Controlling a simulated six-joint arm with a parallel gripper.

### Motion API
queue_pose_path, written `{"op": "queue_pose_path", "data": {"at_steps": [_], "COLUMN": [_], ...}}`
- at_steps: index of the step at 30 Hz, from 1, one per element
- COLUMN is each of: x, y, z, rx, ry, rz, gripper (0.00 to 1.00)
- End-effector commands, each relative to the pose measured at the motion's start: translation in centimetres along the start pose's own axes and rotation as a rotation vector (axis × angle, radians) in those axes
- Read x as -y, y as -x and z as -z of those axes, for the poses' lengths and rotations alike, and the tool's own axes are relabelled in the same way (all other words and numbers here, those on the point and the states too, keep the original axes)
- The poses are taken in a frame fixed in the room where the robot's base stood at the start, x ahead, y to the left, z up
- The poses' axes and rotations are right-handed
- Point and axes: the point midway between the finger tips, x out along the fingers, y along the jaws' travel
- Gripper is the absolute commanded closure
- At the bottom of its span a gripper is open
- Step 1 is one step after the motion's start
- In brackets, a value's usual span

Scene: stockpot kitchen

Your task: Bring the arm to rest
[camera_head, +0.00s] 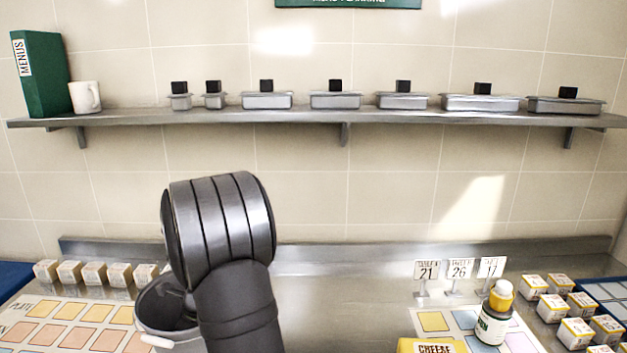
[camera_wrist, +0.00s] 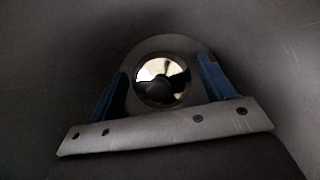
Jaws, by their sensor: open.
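My arm (camera_head: 225,250) stands in front of the grey stockpot (camera_head: 148,322) and covers its right side. My gripper does not show in the head view. In the wrist view my gripper (camera_wrist: 160,84) shows two blue fingers set wide apart, with nothing clearly held between them. Beyond the fingers is a round, shiny, mirror-like disc (camera_wrist: 162,77) with a grey rim. Dark grey, smooth surfaces surround it. I cannot tell what the disc is or whether the fingers touch it.
A shelf (camera_head: 345,119) with several lidded pans, a mug (camera_head: 85,97) and a green binder (camera_head: 42,75) runs along the wall. At right stand number cards (camera_head: 427,270), a bottle (camera_head: 494,318) and several small boxes (camera_head: 556,307). A mat of coloured squares (camera_head: 62,312) lies at left.

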Motion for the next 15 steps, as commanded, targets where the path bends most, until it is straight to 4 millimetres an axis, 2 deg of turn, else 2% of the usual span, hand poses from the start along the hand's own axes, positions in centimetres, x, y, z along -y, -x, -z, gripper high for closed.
{"op": "queue_pose_path", "data": {"at_steps": [6,15], "x": [0.0,0.0], "y": [1.5,1.7], "z": [-0.6,-0.7], "rx": [-0.001,-0.002], "ry": [0.000,-0.001], "rz": [-0.002,-0.002], "gripper": [0.25,0.25]}}
